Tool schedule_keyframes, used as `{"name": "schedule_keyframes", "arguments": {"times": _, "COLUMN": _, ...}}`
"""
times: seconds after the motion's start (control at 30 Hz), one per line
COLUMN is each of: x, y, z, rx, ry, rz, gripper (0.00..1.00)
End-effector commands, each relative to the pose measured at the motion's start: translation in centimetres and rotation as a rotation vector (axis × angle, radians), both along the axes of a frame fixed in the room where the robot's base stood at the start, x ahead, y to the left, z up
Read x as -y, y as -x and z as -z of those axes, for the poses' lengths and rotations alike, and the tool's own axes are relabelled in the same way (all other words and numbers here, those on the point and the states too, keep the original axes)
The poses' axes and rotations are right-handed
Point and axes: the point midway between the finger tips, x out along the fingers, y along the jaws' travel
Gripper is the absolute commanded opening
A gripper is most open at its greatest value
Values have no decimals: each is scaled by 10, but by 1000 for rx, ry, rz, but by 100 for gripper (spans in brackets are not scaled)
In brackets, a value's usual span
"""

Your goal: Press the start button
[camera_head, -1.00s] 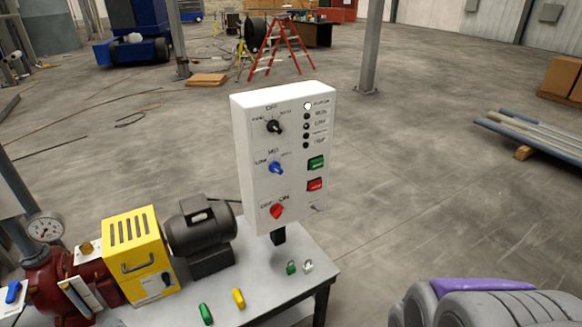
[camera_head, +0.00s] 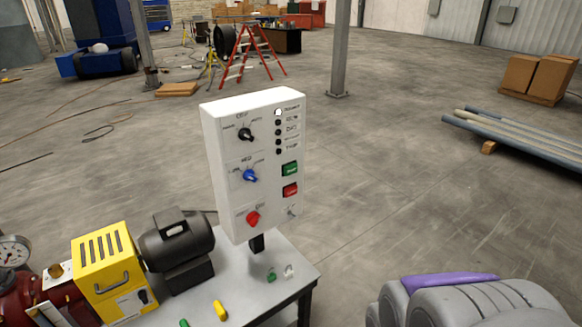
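A white control panel (camera_head: 222,180) stands upright on a short post at the back of a grey table. It carries a green button (camera_head: 290,169) with a red button (camera_head: 290,190) just below it on the right side. The labels on the buttons are too small to read. A black knob (camera_head: 246,134), a blue knob (camera_head: 250,176) and a red knob (camera_head: 253,218) run down the left side. One indicator at the top right looks white and those below it dark. My gripper is not in view; a grey rounded body with a purple strip shows at the lower right.
The grey table (camera_head: 262,290) bears a yellow housing (camera_head: 104,270), a dark motor (camera_head: 177,245) and small green and yellow pieces. Pipes (camera_head: 515,140) and boxes (camera_head: 537,76) lie at the right. The floor right of the panel is clear.

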Motion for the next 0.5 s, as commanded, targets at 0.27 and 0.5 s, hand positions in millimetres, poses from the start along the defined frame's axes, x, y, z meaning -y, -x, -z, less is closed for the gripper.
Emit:
{"name": "schedule_keyframes", "arguments": {"times": 0.27, "x": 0, "y": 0, "z": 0, "rx": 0, "ry": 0, "rz": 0, "gripper": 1}}
{"name": "schedule_keyframes", "arguments": {"times": 0.5, "x": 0, "y": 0, "z": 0, "rx": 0, "ry": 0, "rz": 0, "gripper": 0}}
